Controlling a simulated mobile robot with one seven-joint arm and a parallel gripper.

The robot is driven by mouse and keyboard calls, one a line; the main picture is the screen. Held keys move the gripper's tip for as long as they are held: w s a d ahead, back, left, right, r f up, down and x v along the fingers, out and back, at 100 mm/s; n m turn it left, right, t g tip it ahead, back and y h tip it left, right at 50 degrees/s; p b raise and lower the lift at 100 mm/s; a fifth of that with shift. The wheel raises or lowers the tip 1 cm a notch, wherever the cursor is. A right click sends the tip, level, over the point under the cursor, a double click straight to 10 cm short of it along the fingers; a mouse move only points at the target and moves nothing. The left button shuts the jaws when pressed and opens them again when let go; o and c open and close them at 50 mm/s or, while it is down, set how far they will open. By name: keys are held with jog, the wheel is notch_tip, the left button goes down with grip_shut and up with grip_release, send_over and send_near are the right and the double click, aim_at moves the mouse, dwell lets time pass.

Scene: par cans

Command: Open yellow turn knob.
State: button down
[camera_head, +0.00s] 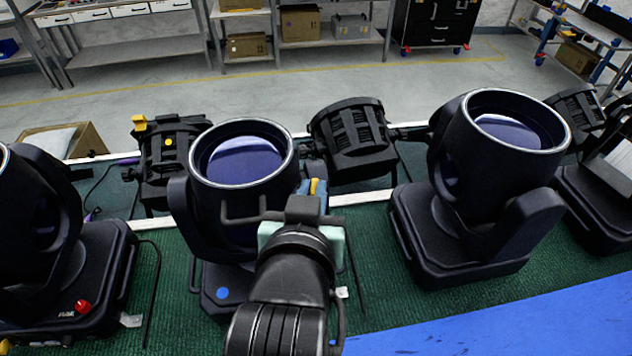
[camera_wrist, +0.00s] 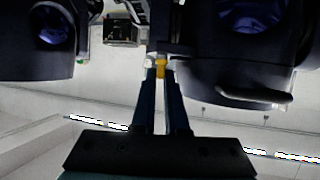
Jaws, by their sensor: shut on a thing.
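The yellow turn knob (camera_wrist: 160,69) shows in the wrist view as a small yellow piece between the tips of my two long fingers. My gripper (camera_wrist: 160,76) is shut on it. In the head view my gripper (camera_head: 314,188) reaches past the right side of the middle moving-head light (camera_head: 243,160). A bit of the yellow knob (camera_head: 318,187) shows there beside a blue finger. My wrist hides most of the knob and what it is mounted on. I cannot tell how far the knob is turned.
Another moving-head light (camera_head: 484,190) stands to the right, one at the left edge. A black par can (camera_head: 350,139) sits just behind my gripper; another (camera_head: 168,160) with a yellow part is behind left. A red knob (camera_head: 82,307) is front left.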

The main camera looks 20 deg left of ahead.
jog(key=m+h, duration=0.1)
jog(key=m+h+p, duration=0.1)
jog(key=h, duration=0.1)
jog(key=shift+a+r+m+t, duration=0.1)
jog(key=shift+a+m+t, duration=0.2)
jog(key=shift+a+t, duration=0.1)
jog(key=shift+m+h+p, duration=0.55)
jog(key=shift+m+h, duration=0.05)
jog(key=shift+h, duration=0.1)
jog(key=c, duration=0.9)
grip_release()
jog(key=shift+c, duration=0.2)
